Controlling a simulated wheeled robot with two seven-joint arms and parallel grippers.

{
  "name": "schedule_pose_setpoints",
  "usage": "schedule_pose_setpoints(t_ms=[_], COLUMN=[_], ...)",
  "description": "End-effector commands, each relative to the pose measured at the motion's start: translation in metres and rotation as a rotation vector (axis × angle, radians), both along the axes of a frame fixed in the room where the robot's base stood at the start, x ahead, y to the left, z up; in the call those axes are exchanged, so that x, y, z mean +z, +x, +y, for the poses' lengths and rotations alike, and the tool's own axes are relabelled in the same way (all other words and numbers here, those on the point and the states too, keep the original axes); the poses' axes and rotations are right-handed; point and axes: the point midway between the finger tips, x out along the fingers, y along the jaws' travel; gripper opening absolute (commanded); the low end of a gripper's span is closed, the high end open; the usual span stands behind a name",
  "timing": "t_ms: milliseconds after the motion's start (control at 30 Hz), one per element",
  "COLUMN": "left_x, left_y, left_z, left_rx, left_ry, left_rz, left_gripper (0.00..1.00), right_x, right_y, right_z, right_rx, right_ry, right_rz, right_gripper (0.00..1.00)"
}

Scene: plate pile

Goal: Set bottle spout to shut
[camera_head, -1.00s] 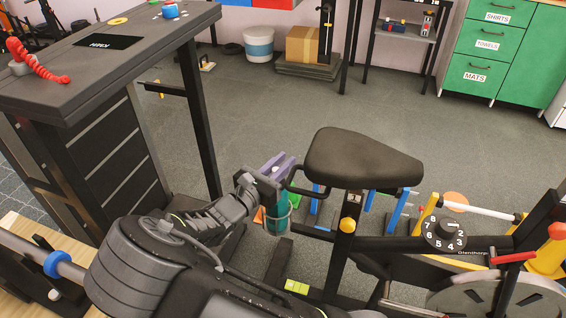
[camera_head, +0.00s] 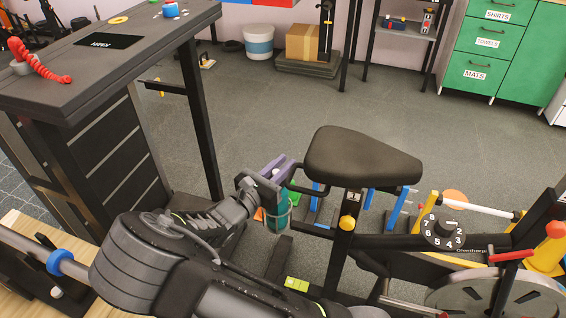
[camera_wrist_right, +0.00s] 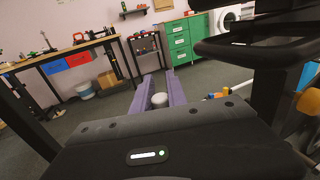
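A teal bottle (camera_head: 277,214) stands in a holder behind the black seat of the exercise bike, partly hidden by my right gripper. My right gripper (camera_head: 278,165) is over the top of the bottle, its purple fingers pointing away from me. In the right wrist view the two purple fingers (camera_wrist_right: 159,88) are apart, with a pale round piece (camera_wrist_right: 159,100), apparently the bottle's spout, between them. Narrow gaps seem to remain beside it; I cannot tell whether a finger touches it. Whether the spout is up or down is not clear. My left gripper is not in view.
The bike seat (camera_head: 362,156) and its frame are close to the right of the gripper. A dark desk (camera_head: 130,50) stands at left. A numbered dial (camera_head: 443,229) is on the bike. Open grey floor (camera_head: 270,110) lies beyond.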

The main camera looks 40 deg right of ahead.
Motion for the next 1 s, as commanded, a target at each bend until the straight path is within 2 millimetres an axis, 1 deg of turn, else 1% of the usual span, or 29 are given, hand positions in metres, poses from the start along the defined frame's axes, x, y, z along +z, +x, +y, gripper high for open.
schedule_pose_setpoints(t_ms=[33,267,533,633,767,1000], left_x=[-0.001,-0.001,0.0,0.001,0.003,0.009], left_y=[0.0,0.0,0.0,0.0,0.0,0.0], left_z=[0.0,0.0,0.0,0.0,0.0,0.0], left_rx=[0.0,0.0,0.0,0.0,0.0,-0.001], left_ry=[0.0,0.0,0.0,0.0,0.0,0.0], left_rz=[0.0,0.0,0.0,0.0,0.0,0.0], left_gripper=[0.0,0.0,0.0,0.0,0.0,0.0], right_x=[-0.004,-0.003,-0.002,-0.002,-0.001,-0.001], right_y=[-0.001,0.0,0.0,-0.001,-0.005,-0.016], right_z=[0.001,0.001,0.001,0.005,0.019,0.057], right_rx=[0.001,0.001,0.001,0.001,0.004,0.004], right_ry=[0.009,0.006,0.005,0.005,0.006,0.006], right_rz=[0.006,0.004,0.003,0.003,0.003,0.003], right_gripper=[0.21,0.4,0.41,0.41,0.41,0.41])
